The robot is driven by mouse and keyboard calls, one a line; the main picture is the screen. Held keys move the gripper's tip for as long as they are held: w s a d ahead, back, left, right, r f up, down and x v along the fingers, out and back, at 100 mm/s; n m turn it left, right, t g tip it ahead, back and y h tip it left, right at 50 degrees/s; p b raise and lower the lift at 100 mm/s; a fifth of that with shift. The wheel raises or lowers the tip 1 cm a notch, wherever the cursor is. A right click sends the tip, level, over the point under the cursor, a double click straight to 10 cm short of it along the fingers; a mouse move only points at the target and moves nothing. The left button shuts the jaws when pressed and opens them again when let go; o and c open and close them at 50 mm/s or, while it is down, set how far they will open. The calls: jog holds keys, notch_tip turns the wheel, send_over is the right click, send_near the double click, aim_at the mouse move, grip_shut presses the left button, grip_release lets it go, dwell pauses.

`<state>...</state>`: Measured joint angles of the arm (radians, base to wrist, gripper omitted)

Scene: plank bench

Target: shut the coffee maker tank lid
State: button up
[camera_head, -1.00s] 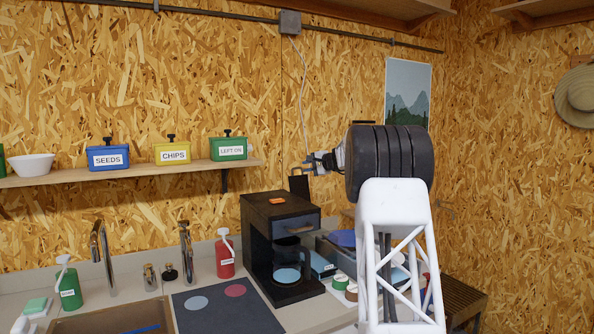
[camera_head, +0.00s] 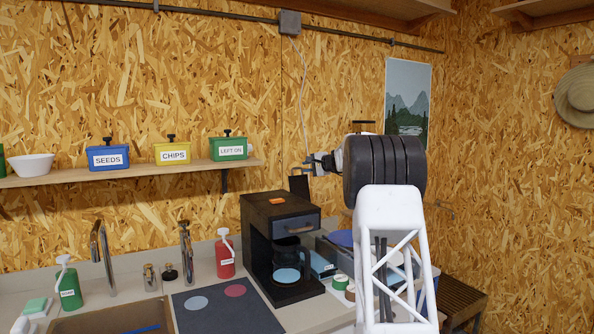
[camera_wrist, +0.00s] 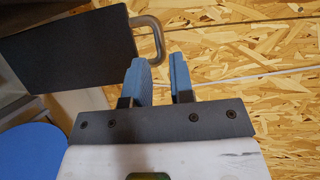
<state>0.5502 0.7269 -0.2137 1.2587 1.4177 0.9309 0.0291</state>
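The black coffee maker (camera_head: 283,211) stands on the counter with a glass carafe (camera_head: 290,260) in its bay. Its tank lid (camera_head: 299,186) stands raised, upright, at the back right of its top. In the wrist view the lid (camera_wrist: 68,50) is a dark panel at upper left, with a grey loop handle on its edge. My gripper (camera_head: 307,168) is at the height of the lid's upper edge, close to its right side. In the wrist view my gripper (camera_wrist: 160,76) has its blue fingers apart, with a narrow empty gap. The handle is just left of the fingers; I see no clear contact.
A red bottle (camera_head: 225,257) stands left of the coffee maker, and a dark mat (camera_head: 228,312) lies in front. Tubs and boxes crowd its right side, partly hidden by my arm. The board wall (camera_wrist: 245,50) is close behind my gripper. A shelf (camera_head: 130,172) is at left.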

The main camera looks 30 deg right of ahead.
aim_at(298, 168)
jog(key=shift+x, duration=2.95)
grip_shut()
